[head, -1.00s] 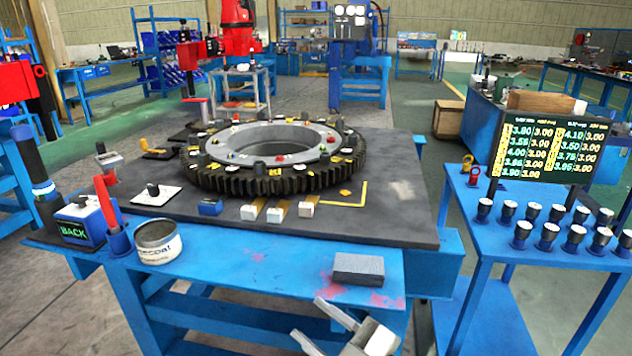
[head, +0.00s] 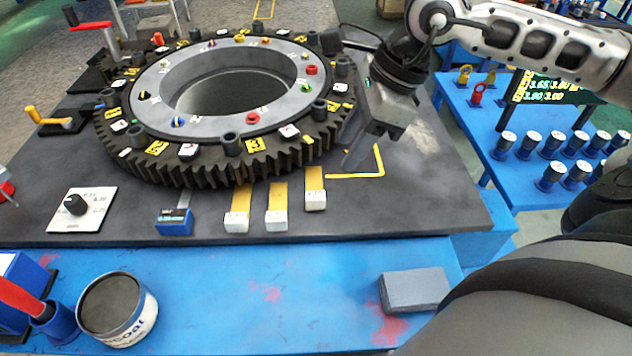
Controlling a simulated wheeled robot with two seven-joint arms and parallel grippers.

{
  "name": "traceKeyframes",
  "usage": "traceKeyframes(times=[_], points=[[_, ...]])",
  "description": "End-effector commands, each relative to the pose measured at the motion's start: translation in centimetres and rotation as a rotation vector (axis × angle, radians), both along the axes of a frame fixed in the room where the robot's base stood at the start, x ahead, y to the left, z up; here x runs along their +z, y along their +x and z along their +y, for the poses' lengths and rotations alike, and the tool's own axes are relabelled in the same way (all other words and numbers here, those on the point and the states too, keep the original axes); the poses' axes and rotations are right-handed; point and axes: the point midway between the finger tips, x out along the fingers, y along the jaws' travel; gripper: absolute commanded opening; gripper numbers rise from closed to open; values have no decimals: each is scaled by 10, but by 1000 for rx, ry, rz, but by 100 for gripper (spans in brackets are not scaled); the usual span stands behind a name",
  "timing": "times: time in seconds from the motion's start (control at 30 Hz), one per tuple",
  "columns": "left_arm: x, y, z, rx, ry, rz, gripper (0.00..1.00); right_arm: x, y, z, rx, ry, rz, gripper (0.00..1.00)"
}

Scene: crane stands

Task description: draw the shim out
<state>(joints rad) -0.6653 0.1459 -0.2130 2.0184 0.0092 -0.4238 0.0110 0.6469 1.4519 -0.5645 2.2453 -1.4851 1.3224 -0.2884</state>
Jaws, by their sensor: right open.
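A large dark toothed ring (head: 190,166) lies flat on the grey plate of the table. Three yellow strips with white block ends stick out from under its front edge: a left strip (head: 239,203), a middle strip (head: 277,203) and a right strip (head: 315,185). I cannot tell which is the named shim. My right gripper (head: 370,148) is open and empty, pointing down at the ring's right side, right of the right strip and apart from it. The left gripper is not in view.
A tin (head: 117,310) and grey block (head: 416,290) stand on the blue front ledge. A blue side table (head: 515,175) holds several capped pegs. A yellow corner mark (head: 365,176) lies near my gripper.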

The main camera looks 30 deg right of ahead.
Motion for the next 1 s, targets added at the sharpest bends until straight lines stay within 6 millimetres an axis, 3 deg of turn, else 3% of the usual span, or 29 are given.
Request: traceKeyframes(times=[0.3, 0.5, 0.7, 1.0], points=[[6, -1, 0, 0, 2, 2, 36, -64, 13, 25, 0, 8, 5, 42], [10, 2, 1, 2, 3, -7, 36, -94, 21, 35, -1, 7, 2, 42], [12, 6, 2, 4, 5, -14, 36, -107, 23, 39, -2, 5, 2, 42], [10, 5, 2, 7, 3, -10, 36, -109, 24, 39, -1, 4, 1, 39]])
